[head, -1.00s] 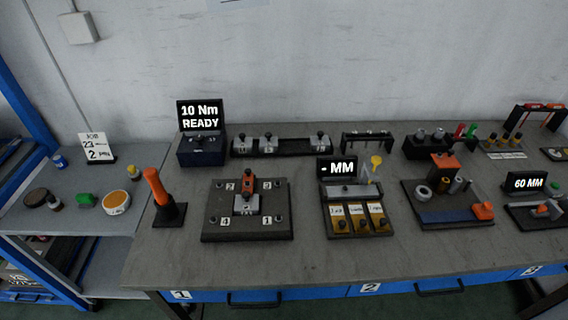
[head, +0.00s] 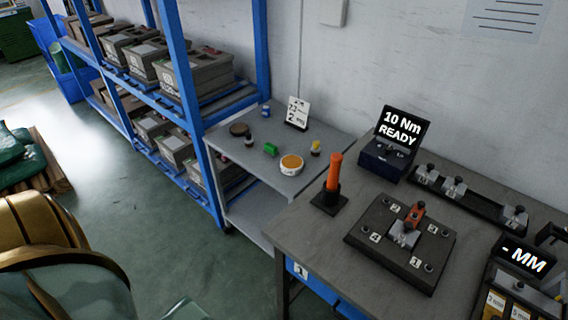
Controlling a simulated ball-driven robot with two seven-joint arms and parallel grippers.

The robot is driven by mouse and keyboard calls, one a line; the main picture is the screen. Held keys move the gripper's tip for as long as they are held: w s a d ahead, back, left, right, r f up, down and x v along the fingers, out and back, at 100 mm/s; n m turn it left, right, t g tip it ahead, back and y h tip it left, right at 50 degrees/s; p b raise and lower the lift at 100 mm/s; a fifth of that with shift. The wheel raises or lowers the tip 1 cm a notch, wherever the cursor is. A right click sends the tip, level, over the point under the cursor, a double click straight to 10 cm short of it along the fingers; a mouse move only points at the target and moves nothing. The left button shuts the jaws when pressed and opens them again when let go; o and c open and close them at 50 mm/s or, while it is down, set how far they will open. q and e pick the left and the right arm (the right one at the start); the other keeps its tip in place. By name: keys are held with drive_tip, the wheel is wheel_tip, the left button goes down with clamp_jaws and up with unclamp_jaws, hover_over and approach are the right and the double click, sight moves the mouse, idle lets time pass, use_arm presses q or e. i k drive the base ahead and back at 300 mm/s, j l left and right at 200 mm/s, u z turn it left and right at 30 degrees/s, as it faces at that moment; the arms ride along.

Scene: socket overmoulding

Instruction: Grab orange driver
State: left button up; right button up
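The orange driver (head: 334,171) stands upright in a black holder (head: 328,199) at the left end of the grey workbench (head: 290,232) in the head view. Nothing of mine touches it. Neither gripper shows in the head view. A large gold and green rounded form at the lower left edge may be part of my own body.
A black fixture plate (head: 376,215) with numbered corners sits right of the driver. A "10 Nm READY" display (head: 404,128) stands behind. A lower side table (head: 233,151) holds small items. Blue shelving (head: 184,110) with grey bins stands left.

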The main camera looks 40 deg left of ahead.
sight(336, 158)
drive_tip(key=u, duration=0.75)
